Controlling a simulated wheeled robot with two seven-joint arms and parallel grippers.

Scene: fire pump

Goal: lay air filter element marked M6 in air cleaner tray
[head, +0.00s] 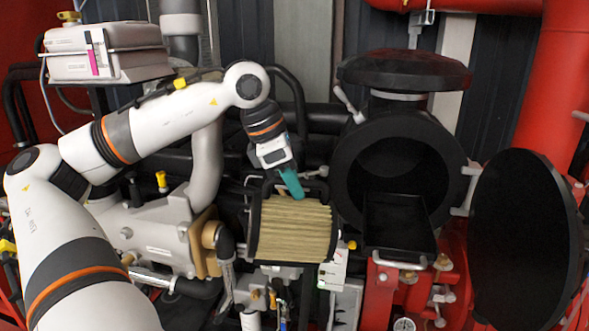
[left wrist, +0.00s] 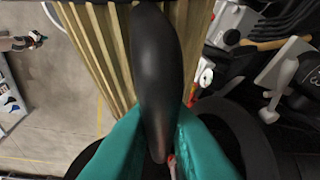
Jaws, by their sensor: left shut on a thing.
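The air filter element (head: 292,232) is a cream pleated cylinder with black end caps and a black handle on top. It hangs left of the air cleaner; its marking cannot be read. My left gripper (head: 291,184), with teal fingers, is shut on the handle. In the left wrist view the black handle (left wrist: 157,75) runs between the teal fingers, with the pleats (left wrist: 98,45) behind. The black air cleaner tray (head: 399,228) sticks out of the open round housing (head: 347,165), to the right of the element, and looks empty. My right gripper is not in view.
The round black housing door (head: 525,240) stands swung open on the right. Grey pipes and engine parts (head: 150,235) lie left of and below the element. A latch lever (head: 347,103) sticks out at the housing's upper left. A red pipe (head: 550,90) stands behind.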

